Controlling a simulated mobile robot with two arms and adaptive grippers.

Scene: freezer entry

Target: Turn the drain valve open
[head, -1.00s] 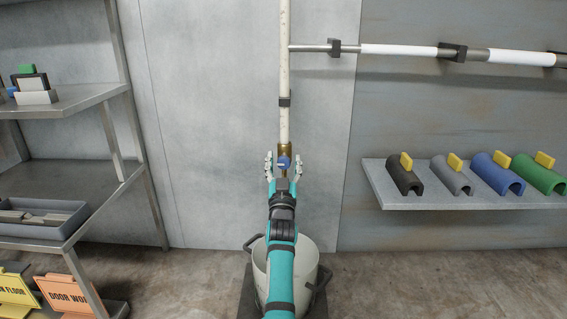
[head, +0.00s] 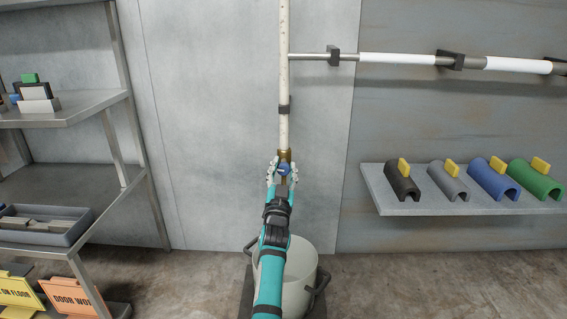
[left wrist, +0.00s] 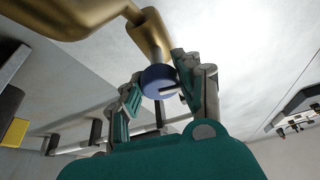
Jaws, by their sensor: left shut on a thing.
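The drain valve is a brass fitting (head: 285,155) at the lower end of the white vertical pipe (head: 284,60). It has a round blue handle (head: 284,169), which also shows in the left wrist view (left wrist: 158,80). My left gripper (head: 283,172) is at the valve, its fingers on both sides of the blue handle and shut on it. In the left wrist view the gripper (left wrist: 155,92) has the handle between its fingers, below the curved brass body (left wrist: 150,35). A dark slot or mark shows on the handle face. My right gripper is not in view.
A pale bucket (head: 300,275) with dark handles stands on the floor below the valve. A wall shelf (head: 470,207) at right holds several coloured half-pipe covers.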

